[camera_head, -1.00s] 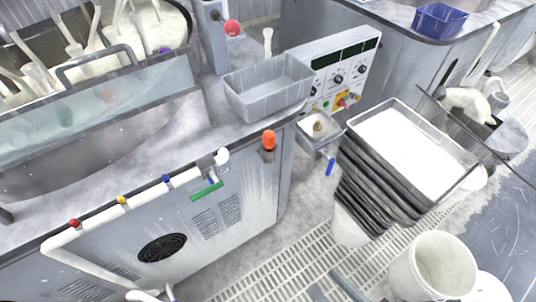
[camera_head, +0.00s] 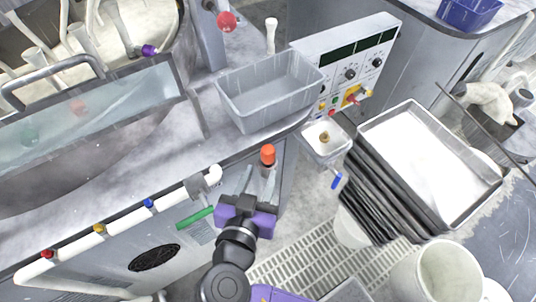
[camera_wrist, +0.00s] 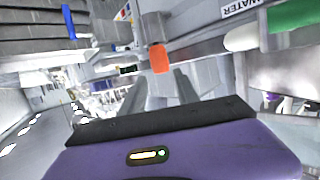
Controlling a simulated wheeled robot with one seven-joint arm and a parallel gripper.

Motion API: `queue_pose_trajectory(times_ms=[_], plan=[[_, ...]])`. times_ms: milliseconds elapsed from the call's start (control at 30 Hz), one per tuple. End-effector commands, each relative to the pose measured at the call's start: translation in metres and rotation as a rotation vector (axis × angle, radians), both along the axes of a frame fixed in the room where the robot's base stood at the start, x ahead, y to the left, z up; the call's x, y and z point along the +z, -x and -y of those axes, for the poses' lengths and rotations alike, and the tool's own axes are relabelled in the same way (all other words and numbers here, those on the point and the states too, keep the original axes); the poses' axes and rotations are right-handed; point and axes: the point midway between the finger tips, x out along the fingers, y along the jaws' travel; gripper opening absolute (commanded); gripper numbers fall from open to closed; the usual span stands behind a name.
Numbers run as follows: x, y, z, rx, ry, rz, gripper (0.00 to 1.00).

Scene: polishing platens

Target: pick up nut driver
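An orange-handled tool (camera_head: 268,154), which looks like the nut driver, stands upright at the front edge of the grey cabinet. Its lower part is hidden behind my gripper. My gripper (camera_head: 259,174), with a purple body, is just below and in front of the orange handle. In the wrist view the orange handle (camera_wrist: 158,58) shows beyond and between the tips of my gripper (camera_wrist: 158,84). The fingers are apart with nothing seen held between them. Whether they touch the tool cannot be told.
A green-handled item (camera_head: 195,218) and a white pipe (camera_head: 125,222) with coloured knobs are on the cabinet front. A grey bin (camera_head: 270,95) stands on the cabinet top. A small tray (camera_head: 325,150), a blue handle (camera_head: 337,181) and stacked trays (camera_head: 385,205) are on the right.

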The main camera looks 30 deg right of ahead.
Motion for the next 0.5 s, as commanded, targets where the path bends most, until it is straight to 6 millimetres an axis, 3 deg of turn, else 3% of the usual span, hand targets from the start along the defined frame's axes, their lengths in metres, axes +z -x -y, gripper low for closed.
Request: queue_pose_trajectory(times_ms=[500], plan=[[-0.009, -0.037, 0.035, -0.019, 0.000, 0.009, 0.37]])
